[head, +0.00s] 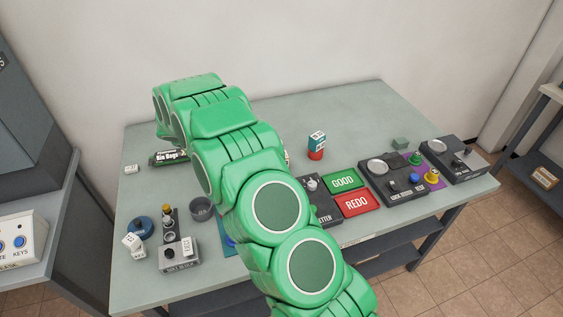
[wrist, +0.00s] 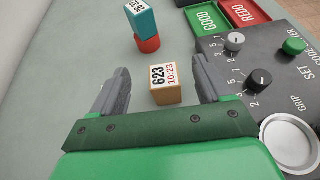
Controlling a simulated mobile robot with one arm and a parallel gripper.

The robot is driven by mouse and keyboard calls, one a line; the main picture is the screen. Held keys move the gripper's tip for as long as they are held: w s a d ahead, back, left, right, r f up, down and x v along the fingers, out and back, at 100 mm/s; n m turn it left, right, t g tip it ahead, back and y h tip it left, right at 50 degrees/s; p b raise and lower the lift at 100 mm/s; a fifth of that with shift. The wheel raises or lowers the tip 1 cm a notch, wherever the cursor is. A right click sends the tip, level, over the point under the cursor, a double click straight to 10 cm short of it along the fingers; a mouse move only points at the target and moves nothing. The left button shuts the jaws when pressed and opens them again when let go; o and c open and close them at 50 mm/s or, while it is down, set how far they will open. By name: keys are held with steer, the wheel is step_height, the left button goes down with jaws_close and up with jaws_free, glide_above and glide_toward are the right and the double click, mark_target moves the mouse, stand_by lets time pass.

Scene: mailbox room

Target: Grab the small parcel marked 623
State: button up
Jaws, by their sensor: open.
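The small parcel (wrist: 165,94) is a tan box with a white label reading 623 in black and 10:23 in red. In the wrist view it stands on the grey-green table just past and between the fingers of my gripper (wrist: 159,68). The gripper is open, with a finger on either side and visible gaps to the parcel. In the head view my green arm covers the gripper and nearly all of the parcel.
A teal labelled box (head: 317,137) sits on a red cylinder (head: 316,154) beyond the parcel. The dark dial unit (wrist: 255,75), green GOOD tray (head: 342,181) and red REDO tray (head: 357,204) lie to the right. A white-topped round dish (wrist: 290,142) is close to the gripper's right.

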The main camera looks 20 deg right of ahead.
steer(key=shift+f, duration=3.2)
steer(key=shift+x, duration=2.55)
steer(key=shift+f, duration=0.1)
steer(key=c, duration=1.1)
